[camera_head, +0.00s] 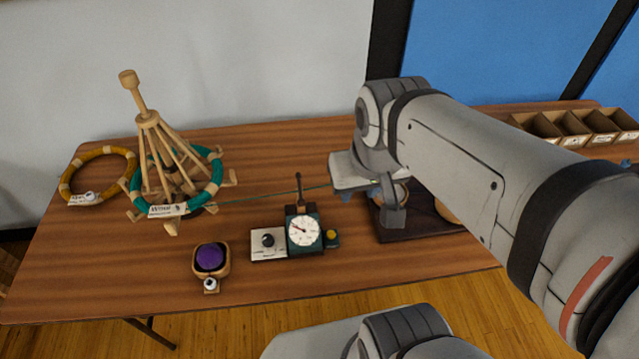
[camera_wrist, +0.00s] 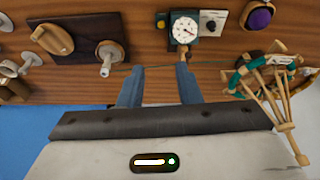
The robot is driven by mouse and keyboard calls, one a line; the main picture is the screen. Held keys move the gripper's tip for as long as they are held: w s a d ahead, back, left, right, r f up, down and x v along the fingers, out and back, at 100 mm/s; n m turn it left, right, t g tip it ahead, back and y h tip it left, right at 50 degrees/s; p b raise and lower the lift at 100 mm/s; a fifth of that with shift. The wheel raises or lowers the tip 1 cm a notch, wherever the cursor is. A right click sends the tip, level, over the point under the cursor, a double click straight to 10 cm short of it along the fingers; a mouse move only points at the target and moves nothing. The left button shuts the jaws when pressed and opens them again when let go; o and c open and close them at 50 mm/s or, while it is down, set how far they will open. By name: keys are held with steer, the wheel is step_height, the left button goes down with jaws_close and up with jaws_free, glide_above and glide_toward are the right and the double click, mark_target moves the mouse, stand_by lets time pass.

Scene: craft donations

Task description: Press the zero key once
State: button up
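A dark green meter with a round white dial (camera_head: 304,231) stands at the front middle of the table, and it also shows in the wrist view (camera_wrist: 185,29). A yellow button (camera_head: 332,236) sits at its right side, also in the wrist view (camera_wrist: 160,20). A pale plate with a black knob (camera_head: 268,241) is at its left. No lettering is readable, so I cannot tell for sure which one is the zero key. My gripper (camera_wrist: 158,84) is open, its two fingers apart and empty, above the table behind and right of the meter, touching neither button nor knob.
A green thread (camera_head: 270,195) runs from the teal skein (camera_head: 214,181) on a wooden swift (camera_head: 150,120) toward my gripper. A dark board (camera_head: 418,234) with wooden parts lies right. A purple pad (camera_head: 210,257) is front left. Small bins (camera_head: 575,128) stand far right.

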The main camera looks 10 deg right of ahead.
jaws_close()
stand_by(1.3)
